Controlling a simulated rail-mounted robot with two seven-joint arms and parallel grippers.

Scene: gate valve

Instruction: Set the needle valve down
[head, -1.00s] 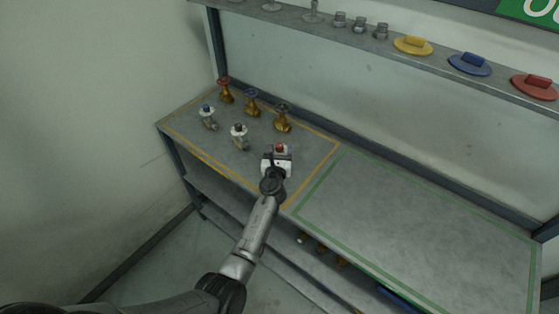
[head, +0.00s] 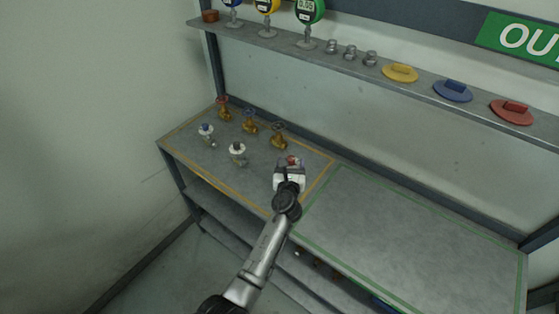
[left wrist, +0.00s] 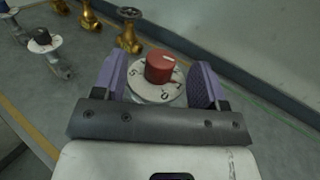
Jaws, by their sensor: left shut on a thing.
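The needle valve with a red knob (left wrist: 160,66) and a white numbered dial sits between the purple finger pads of my left gripper (left wrist: 158,82) in the left wrist view. The gripper is shut on it. In the head view my left gripper (head: 289,172) is over the right part of the yellow-outlined area, near its right line, with the red knob (head: 293,160) just beyond it. The valve's lower body is hidden, so I cannot tell whether it touches the bench. My right gripper is not in view.
Two other needle valves, blue-knobbed (head: 206,131) and black-knobbed (head: 237,149), stand to the left. Gate valves with red (head: 223,108), blue (head: 249,123) and dark (head: 278,136) wheels stand behind. The green-outlined area (head: 415,235) is clear. A shelf (head: 385,72) holds gauges and lids.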

